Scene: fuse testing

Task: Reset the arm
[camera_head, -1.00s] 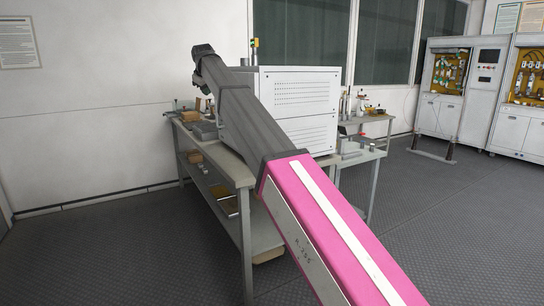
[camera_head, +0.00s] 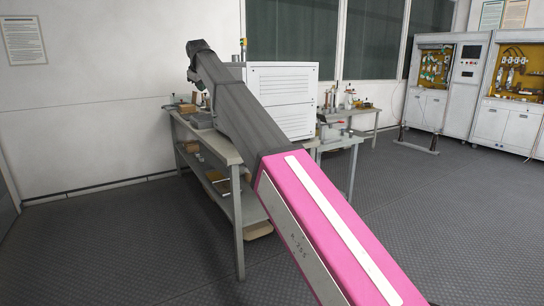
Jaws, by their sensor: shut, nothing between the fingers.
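My arm (camera_head: 330,220) reaches from the bottom right up to the left, with a pink lower link and a dark grey link (camera_head: 245,115) beyond it. It bends at a dark joint (camera_head: 198,47) at the upper left, and a short dark part (camera_head: 193,74) hangs below that. My gripper's fingers cannot be made out; they are hidden or too small to see. The arm's far end appears in front of or above the workbench's left end in the picture; whether it touches anything cannot be told.
A grey workbench (camera_head: 225,155) with lower shelves holds a white vented box (camera_head: 285,100) and small items. A second bench (camera_head: 340,135) stands right of it. White test cabinets (camera_head: 428,108) stand at the back right. The textured floor (camera_head: 430,220) at the right is clear.

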